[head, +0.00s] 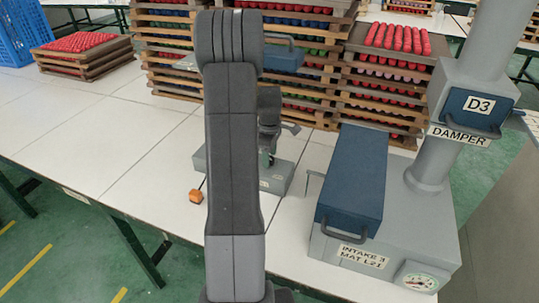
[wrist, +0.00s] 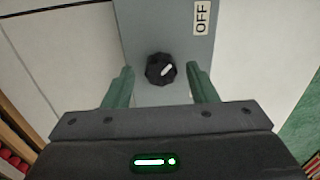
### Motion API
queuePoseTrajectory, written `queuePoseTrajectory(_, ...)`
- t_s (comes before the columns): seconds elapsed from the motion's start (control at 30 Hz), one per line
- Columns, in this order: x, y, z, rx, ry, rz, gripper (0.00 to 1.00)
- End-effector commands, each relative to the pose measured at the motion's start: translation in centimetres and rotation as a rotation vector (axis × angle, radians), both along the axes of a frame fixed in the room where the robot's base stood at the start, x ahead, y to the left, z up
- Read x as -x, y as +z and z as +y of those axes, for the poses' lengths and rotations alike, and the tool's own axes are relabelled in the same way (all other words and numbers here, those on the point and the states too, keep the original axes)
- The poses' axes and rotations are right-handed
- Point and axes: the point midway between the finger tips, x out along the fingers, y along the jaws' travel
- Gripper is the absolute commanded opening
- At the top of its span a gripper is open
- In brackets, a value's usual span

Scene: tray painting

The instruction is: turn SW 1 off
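The switch is a round black knob (wrist: 160,68) with a white pointer mark, set on a grey box (wrist: 145,25). The mark slants toward the upper right in the wrist view. An OFF label (wrist: 202,17) is on the box, above and to the right of the knob. My gripper (wrist: 160,78) is open, with one green finger on each side of the knob and a visible gap to it. In the head view the grey box (head: 282,178) stands on the table under my gripper (head: 268,160); my arm hides part of it, and the knob cannot be made out. No SW 1 label is readable.
A small orange block (head: 196,196) lies left of the box. Stacked wooden trays (head: 385,95) line the back.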

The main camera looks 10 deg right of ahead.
Motion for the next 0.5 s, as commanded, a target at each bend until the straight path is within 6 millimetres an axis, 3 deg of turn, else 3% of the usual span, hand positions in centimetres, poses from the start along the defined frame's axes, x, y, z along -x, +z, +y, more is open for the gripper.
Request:
queuePoseTrajectory(0.3, 0.0, 0.3, 0.0, -0.001, -0.001, 0.001, 0.52)
queuePoseTrajectory(0.5, 0.0, 3.2, 0.0, 0.0, -0.001, -0.004, 0.52)
